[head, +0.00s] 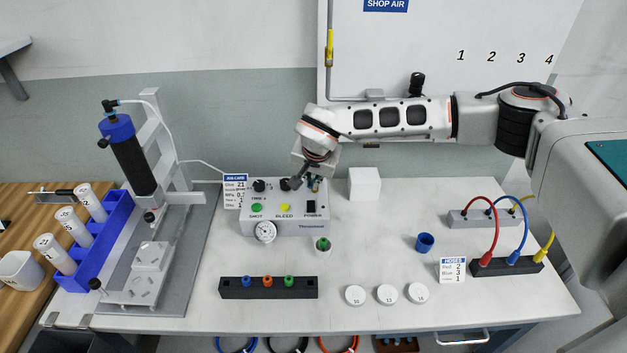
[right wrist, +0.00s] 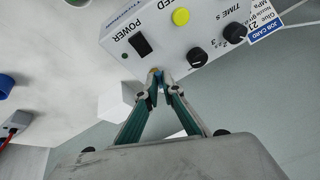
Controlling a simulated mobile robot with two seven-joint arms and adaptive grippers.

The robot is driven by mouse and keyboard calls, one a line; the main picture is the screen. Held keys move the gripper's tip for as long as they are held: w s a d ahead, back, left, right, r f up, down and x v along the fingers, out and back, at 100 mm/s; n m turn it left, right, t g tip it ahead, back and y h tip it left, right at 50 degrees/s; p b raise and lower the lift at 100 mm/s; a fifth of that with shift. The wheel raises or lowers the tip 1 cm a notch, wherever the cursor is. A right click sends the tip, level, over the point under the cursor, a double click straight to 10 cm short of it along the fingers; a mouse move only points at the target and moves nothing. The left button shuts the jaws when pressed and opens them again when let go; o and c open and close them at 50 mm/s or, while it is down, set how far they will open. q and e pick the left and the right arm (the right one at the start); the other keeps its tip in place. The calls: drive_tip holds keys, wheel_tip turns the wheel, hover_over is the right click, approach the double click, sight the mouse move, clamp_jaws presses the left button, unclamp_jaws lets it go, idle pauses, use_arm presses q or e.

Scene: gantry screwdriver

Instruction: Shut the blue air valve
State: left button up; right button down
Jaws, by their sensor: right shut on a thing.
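The white control box (head: 285,215) stands at the back middle of the bench, with black knobs, green and yellow buttons, a power switch and a gauge. My right gripper (right wrist: 157,77) reaches down from above to the back edge of this box, behind the power switch (right wrist: 141,45). Its fingertips are closed around the small blue air valve (right wrist: 161,73), with a bit of brass beside it. Most of the valve is hidden between the fingers, and I cannot tell how its handle is turned. My left gripper is out of view.
A white cube (head: 364,184) stands just right of the box. A job card (head: 235,190) is at its left. Hoses loop at the right.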

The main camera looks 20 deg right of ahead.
drive_tip(key=m, duration=0.1)
drive_tip(key=a+m+h, duration=0.1)
drive_tip(key=shift+w+m, duration=0.3)
drive_tip(key=shift+w+a+m+g+h, duration=0.3)
drive_tip(key=shift+m+h, duration=0.1)
drive_tip(key=shift+m, duration=0.5)
drive_tip(key=m, duration=0.1)
drive_tip(key=w+m+g+h, duration=0.1)
drive_tip(key=m, duration=0.1)
drive_tip(key=shift+w+a+m+b, duration=0.1)
drive_tip(key=shift+a+m+b, duration=0.2)
drive_tip(key=shift+a, duration=0.1)
drive_tip(key=shift+w+f+m+g+h+b, duration=0.1)
drive_tip(key=shift+w+m+g+h+b, duration=0.25)
drive_tip(key=shift+m, duration=0.55)
drive_tip(key=m+b, duration=0.1)
drive_tip(key=b, duration=0.1)
drive_tip(key=w+m+g+b, duration=0.1)
drive_tip(key=m, duration=0.1)
drive_tip(key=shift+w+a+f+m+h+b, duration=0.1)
drive_tip(key=shift+w+f+m+h+b, duration=0.1)
drive_tip(key=shift+m+h+b, duration=0.15)
drive_tip(key=shift+w+m+g+b, duration=0.1)
drive_tip(key=shift+m+g+b, duration=0.25)
drive_tip(key=shift+b, duration=0.15)
drive_tip(key=shift+w+r+m+b, duration=0.1)
drive_tip(key=shift+r+m+b, duration=0.15)
drive_tip(key=shift+m+b, duration=0.05)
